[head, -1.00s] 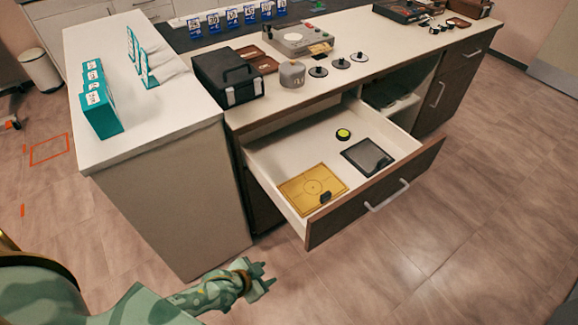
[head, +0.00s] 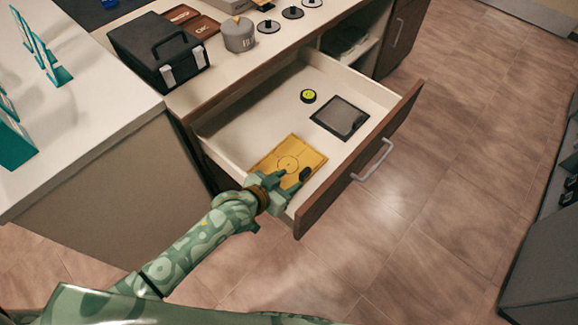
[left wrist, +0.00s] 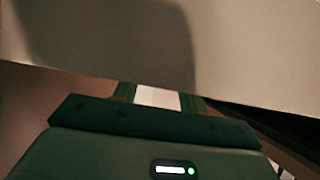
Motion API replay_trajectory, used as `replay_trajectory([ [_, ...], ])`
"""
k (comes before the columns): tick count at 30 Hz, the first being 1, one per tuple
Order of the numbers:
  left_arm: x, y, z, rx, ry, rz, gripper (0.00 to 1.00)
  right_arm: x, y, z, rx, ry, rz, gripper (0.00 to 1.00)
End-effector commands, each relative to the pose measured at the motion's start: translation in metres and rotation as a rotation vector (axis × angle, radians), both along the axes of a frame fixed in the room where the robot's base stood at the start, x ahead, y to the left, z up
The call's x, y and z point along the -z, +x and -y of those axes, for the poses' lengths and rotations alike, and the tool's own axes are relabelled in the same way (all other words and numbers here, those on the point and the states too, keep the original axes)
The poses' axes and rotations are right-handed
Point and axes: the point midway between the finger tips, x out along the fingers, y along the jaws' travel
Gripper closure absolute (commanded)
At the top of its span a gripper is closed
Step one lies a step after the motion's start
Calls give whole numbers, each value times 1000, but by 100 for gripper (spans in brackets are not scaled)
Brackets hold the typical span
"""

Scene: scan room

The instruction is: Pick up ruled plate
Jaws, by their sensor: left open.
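The ruled plate (head: 288,157) is a flat yellow sheet with dark lines and a circle. It lies in the front left corner of the open drawer (head: 348,75), with a small black knob (head: 306,174) near its front edge. My left gripper (head: 284,187) is open and empty, over the drawer's near left corner. In the head view it overlaps the plate's near edge, just left of the knob; I cannot tell its height above the plate. In the left wrist view the fingers (left wrist: 160,96) face a plain pale surface, and the plate is not recognisable there. My right gripper is out of view.
A dark tablet-like panel (head: 340,118) and a yellow-green round item (head: 308,96) lie elsewhere in the drawer. The drawer front (head: 362,160) with its handle rises beside my gripper. A black case (head: 158,50) and a grey weight (head: 238,34) stand on the counter above.

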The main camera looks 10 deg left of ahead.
Motion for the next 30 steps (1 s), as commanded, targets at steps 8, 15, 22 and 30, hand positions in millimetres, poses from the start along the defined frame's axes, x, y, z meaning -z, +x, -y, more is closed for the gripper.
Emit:
replay_trajectory([
  [8, 18, 22, 19, 0, -3, -2, 58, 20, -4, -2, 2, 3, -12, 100],
  [15, 27, 41, 32, 0, 2, 0, 58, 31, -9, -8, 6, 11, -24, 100],
  [22, 24, 41, 32, 0, 1, 2, 67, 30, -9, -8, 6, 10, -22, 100],
  [30, 24, 41, 32, -1, 1, 3, 100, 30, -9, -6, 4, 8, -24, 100],
])
